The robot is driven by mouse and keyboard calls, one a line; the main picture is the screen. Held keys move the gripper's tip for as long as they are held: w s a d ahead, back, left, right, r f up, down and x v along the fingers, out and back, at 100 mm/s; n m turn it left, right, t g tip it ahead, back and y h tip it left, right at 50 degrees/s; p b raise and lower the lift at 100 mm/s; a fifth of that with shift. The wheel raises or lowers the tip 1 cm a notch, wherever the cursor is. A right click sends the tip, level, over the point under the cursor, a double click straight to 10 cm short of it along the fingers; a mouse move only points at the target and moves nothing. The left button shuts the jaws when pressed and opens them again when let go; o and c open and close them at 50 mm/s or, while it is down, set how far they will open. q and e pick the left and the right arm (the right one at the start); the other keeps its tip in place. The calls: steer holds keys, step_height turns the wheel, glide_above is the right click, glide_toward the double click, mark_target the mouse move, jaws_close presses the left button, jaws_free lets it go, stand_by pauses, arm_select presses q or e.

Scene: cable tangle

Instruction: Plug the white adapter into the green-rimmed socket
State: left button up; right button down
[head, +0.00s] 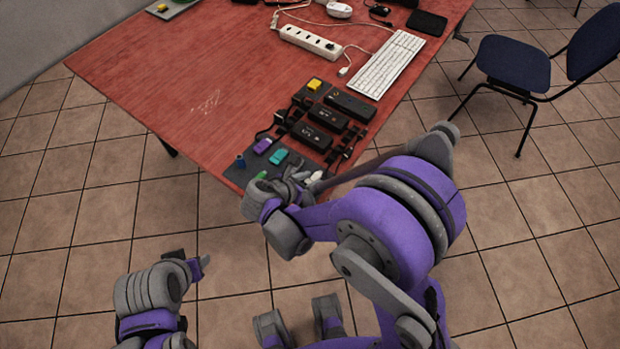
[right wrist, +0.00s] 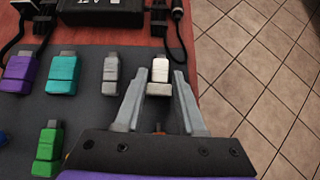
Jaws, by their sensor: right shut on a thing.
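The white adapter (right wrist: 160,74) stands at the right end of a row on a dark mat (right wrist: 95,110). My right gripper (right wrist: 158,82) has one finger on each side of it and is shut on its lower part. In the head view the adapter (head: 316,176) shows as a small pale spot beside my right gripper (head: 303,186) at the table's near corner. My left gripper (head: 203,263) is low over the floor, away from the table; its jaw opening cannot be made out. I cannot make out a green-rimmed socket. A white power strip (head: 310,41) lies farther back.
Grey (right wrist: 110,70), teal (right wrist: 62,74) and purple (right wrist: 20,72) adapters stand left of the white one, with a green one (right wrist: 47,148) nearer. Black power bricks (head: 311,136) and cables lie beyond. A keyboard (head: 391,64) is at right.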

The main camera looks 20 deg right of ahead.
steer(key=shift+r+p, duration=2.1)
steer(key=shift+r, duration=1.45)
steer(key=c, duration=1.1)
jaws_free()
steer(key=shift+c, duration=0.2)
jaws_close()
